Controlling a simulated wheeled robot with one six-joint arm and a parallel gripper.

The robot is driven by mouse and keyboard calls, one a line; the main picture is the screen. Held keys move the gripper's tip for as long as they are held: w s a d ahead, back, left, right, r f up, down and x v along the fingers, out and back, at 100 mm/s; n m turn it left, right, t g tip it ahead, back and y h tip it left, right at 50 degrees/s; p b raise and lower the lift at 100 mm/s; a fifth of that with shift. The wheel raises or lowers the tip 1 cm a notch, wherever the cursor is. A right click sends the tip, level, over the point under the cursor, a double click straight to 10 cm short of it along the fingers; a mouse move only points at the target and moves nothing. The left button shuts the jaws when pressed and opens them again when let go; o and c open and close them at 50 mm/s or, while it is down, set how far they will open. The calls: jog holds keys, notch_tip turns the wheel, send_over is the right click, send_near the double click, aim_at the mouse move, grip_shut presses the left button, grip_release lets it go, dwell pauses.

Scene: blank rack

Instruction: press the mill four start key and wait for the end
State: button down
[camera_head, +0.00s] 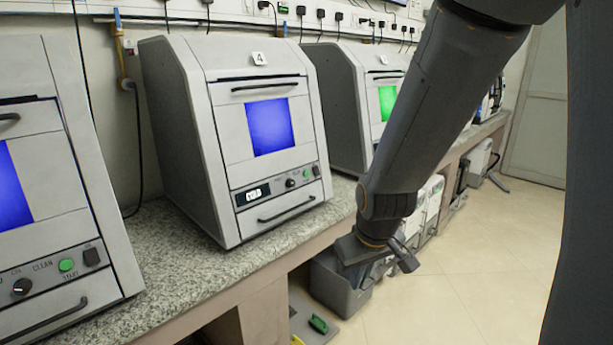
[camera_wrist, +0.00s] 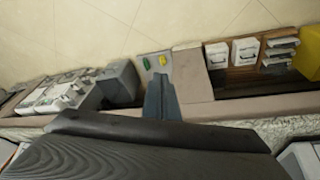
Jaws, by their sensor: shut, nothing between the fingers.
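Mill four (camera_head: 190,130), a grey-white box labelled 4, stands on the granite bench in the head view. Its window (camera_head: 269,126) glows blue. Its lower panel holds a small display (camera_head: 252,194) with unclear digits, a dark knob, a small green start key (camera_head: 306,173) and a dark switch at the right end. My gripper (camera_head: 408,262) is shut and empty, to the right of mill four and lower than its panel, out past the bench edge and apart from the key. In the wrist view my shut fingers (camera_wrist: 161,98) point towards the floor side; the key is not visible there.
A similar mill (camera_head: 70,180) with a blue window stands at left, with a CLEAN mark and green START key. Another mill (camera_head: 340,95) with a green window stands at right, partly behind my arm. The granite bench (camera_head: 175,262) has bare room in front. Grey bins (camera_head: 340,285) stand below.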

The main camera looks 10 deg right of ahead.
aim_at(306, 174)
jog(key=w+d+r+n+t, duration=0.15)
jog(key=w+n+t, duration=0.5)
jog(key=w, duration=1.45)
jog(key=w+r+n+t+b, duration=0.1)
jog(key=w+r+n+t, duration=0.5)
jog(key=w+t, duration=0.4)
jog(key=shift+w+d+r+n+t+b, duration=0.35)
jog(key=shift+d+r+t+b, duration=0.1)
jog(key=shift+r, duration=0.4)
jog(key=shift+a, duration=0.1)
jog(key=w+a+f+b, duration=0.2)
jog(key=w+a+b, duration=0.1)
jog(key=w+a, duration=0.2)
jog(key=shift+w, duration=0.95)
jog(key=shift+w+b, duration=0.1)
jog(key=shift+b, duration=0.25)
jog(key=shift+w+a, duration=0.15)
jog(key=shift+w, duration=0.05)
